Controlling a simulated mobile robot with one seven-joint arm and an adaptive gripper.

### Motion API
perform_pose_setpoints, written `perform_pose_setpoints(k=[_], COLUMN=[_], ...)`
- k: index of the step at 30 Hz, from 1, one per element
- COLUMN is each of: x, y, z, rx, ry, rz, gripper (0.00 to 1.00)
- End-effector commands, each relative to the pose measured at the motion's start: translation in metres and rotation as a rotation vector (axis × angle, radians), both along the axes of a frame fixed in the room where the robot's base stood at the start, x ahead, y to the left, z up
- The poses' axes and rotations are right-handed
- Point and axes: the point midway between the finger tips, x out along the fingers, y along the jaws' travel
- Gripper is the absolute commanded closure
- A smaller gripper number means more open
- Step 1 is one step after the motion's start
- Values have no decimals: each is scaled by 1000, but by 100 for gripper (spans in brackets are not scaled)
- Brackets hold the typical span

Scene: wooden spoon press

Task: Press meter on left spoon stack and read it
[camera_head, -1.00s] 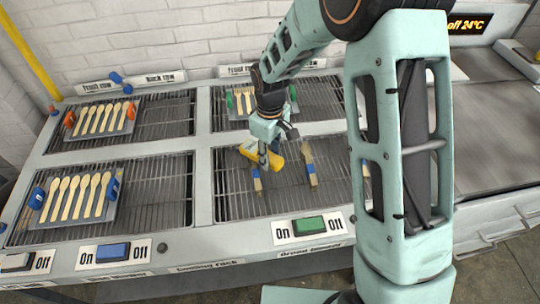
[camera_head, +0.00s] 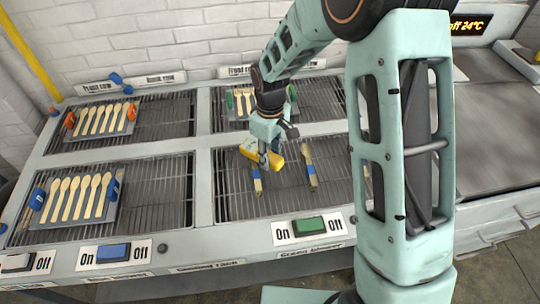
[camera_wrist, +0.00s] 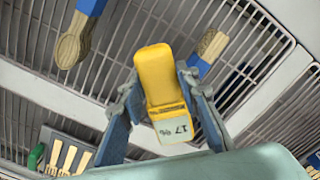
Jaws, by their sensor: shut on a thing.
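My gripper (camera_head: 264,157) is shut on the yellow meter (camera_head: 276,159), above the front middle rack. In the wrist view the meter (camera_wrist: 158,75) sits between both fingers (camera_wrist: 160,105), and its small display reads "17 %". The left spoon stack (camera_head: 257,184), banded in blue, lies just below and in front of the gripper in the head view. The right spoon stack (camera_head: 311,170) lies beside it, apart from the gripper. Both stacks show in part in the wrist view. I cannot tell whether the meter touches the left stack.
A tray with green ends (camera_head: 240,103) is behind my gripper. A green switch (camera_head: 309,225) is on the front edge.

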Motion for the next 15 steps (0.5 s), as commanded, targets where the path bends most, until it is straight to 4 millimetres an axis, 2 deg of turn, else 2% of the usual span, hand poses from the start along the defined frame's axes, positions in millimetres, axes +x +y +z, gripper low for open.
perform_pose_setpoints(k=[3, 15], x=[1, 1], y=[0, 0], z=[14, 46], rx=[1, 1], ry=[-2, -2], rz=[0, 0], gripper=[100, 100])
